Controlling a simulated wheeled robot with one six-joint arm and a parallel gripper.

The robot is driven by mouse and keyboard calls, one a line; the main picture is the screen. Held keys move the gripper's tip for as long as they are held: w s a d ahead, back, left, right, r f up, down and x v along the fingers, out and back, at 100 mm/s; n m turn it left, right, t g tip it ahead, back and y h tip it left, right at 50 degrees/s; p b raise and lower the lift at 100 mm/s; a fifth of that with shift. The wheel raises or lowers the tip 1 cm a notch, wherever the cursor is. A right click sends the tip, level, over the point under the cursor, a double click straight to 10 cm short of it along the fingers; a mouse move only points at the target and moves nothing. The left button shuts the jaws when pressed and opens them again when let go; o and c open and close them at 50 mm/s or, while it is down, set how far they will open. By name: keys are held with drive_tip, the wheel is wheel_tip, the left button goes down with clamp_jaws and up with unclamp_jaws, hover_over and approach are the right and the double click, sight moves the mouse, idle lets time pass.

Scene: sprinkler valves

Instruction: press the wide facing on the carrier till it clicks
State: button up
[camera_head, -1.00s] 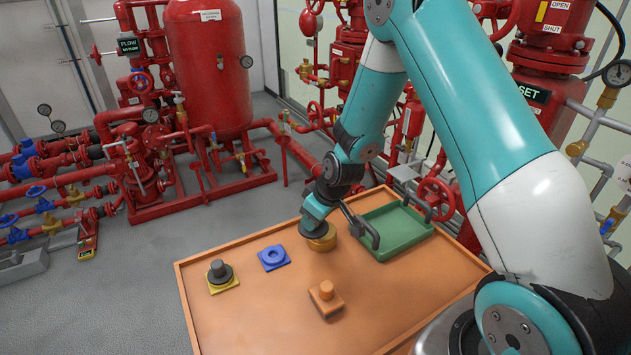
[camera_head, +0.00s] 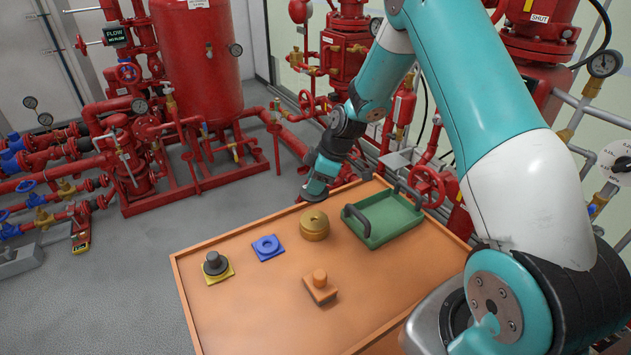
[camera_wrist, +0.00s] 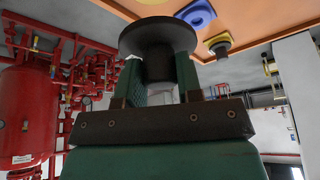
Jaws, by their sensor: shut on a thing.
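My gripper (camera_head: 318,187) is shut on a wide dark disc (camera_wrist: 158,35), held by its stem between the two green pads in the wrist view. The disc (camera_head: 316,197) hangs in the air above the table's back edge, behind and apart from a round brass-coloured piece (camera_head: 313,226). The brass piece has an open hole in its top and stands on the table. Which piece is the carrier, I cannot tell by look alone; the round brass one is nearest to the disc. A second dark round piece with a knob (camera_head: 215,262) sits on a yellow square base (camera_head: 228,277).
A blue square piece with a ring (camera_head: 267,247) and an orange block with a knob (camera_head: 319,285) stand on the orange table (camera_head: 250,310). A green tray with dark handles (camera_head: 388,222) is at the right. Red pipes and valves stand behind. The table's front left is clear.

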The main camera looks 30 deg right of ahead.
sight(326, 191)
drive_tip(key=shift+f+b, duration=2.7)
drive_tip(key=shift+f, duration=0.9)
drive_tip(key=shift+f+b, duration=1.1)
drive_tip(key=shift+f, duration=0.05)
drive_tip(key=o, duration=1)
drive_tip(key=shift+r, duration=0.1)
drive_tip(key=shift+p+v, duration=2.5)
drive_tip(key=shift+v, duration=1.5)
